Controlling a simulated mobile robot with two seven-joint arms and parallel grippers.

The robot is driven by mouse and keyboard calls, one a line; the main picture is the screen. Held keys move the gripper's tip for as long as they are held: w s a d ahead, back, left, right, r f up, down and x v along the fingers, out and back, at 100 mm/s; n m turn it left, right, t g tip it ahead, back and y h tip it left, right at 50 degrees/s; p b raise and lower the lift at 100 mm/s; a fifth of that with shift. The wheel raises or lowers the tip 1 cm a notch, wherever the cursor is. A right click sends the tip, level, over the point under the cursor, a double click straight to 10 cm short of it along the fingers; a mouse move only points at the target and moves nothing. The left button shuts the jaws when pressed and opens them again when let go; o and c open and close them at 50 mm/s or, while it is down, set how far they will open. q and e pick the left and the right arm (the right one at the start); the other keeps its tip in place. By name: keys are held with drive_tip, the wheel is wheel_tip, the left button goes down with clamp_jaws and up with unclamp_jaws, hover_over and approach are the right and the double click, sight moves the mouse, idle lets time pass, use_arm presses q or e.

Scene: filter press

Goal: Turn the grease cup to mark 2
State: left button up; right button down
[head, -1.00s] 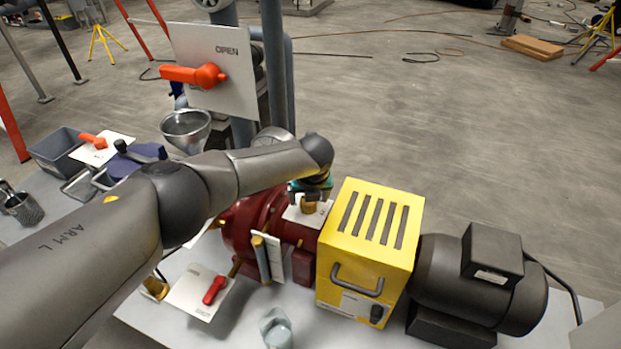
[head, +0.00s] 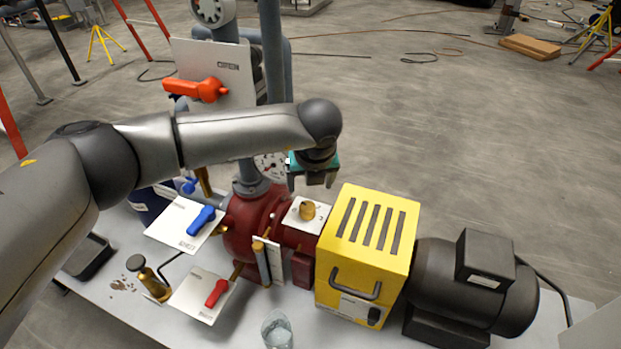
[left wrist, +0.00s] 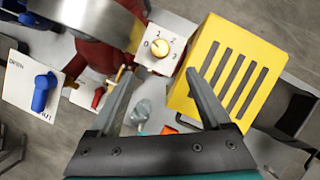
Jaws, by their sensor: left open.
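The grease cup (head: 307,210) is a small brass knob on a white plate on top of the dark red pump housing. In the left wrist view the grease cup (left wrist: 160,48) has marks 0 to 3 around it; I cannot tell which mark it points at. My left gripper (head: 312,184) is open and empty, above and slightly behind the cup, clear of it. In the left wrist view its two fingers (left wrist: 165,72) are spread, with the cup beyond their tips. My right gripper is not in view.
A yellow slotted guard (head: 368,245) stands right of the cup, beside a dark motor (head: 470,285). A vertical pipe (head: 271,80) rises behind. Plates with a blue lever (head: 201,220) and a red lever (head: 216,292) lie left. A clear beaker (head: 277,330) stands in front.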

use_arm(q)
drive_tip(key=shift+s+r, duration=0.25)
drive_tip(key=shift+r, duration=0.25)
